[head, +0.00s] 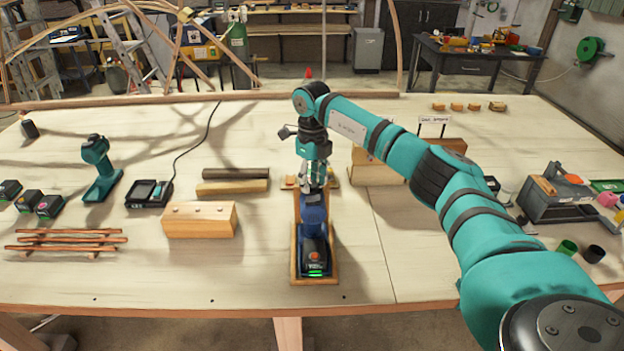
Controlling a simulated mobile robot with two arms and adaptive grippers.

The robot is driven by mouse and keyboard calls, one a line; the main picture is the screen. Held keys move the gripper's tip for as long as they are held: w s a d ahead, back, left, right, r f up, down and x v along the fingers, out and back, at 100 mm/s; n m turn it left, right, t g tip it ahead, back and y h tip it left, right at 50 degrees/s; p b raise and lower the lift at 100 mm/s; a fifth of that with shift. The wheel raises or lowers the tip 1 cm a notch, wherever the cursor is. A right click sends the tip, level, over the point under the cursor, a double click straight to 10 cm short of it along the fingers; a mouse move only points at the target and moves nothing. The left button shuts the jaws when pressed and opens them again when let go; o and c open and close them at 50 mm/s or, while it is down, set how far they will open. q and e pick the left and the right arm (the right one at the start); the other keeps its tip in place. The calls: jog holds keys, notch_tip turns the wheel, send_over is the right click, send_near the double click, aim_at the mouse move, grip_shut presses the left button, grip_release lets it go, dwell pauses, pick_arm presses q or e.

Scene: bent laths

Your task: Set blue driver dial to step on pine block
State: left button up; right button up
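The blue driver (314,238) sits in a shallow wooden tray (331,270) at the middle front of the table. Its dark battery end faces me, with an orange spot and a green light. My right gripper (313,178) reaches down at the driver's far end, overlapping it in the picture. The fingers are small and partly hidden, so I cannot tell whether they are open or shut on it. The dial and its setting cannot be made out. My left gripper is out of view.
A teal driver (98,165), a charger (149,193) and batteries (27,201) stand at left. Thin laths (66,241) lie at front left. Another pale block (376,172) is behind my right arm. A grey toolbox (560,200) stands at right.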

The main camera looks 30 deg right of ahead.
aim_at(312, 184)
notch_tip(312, 184, up, 12)
dwell(0.4)
dwell(0.4)
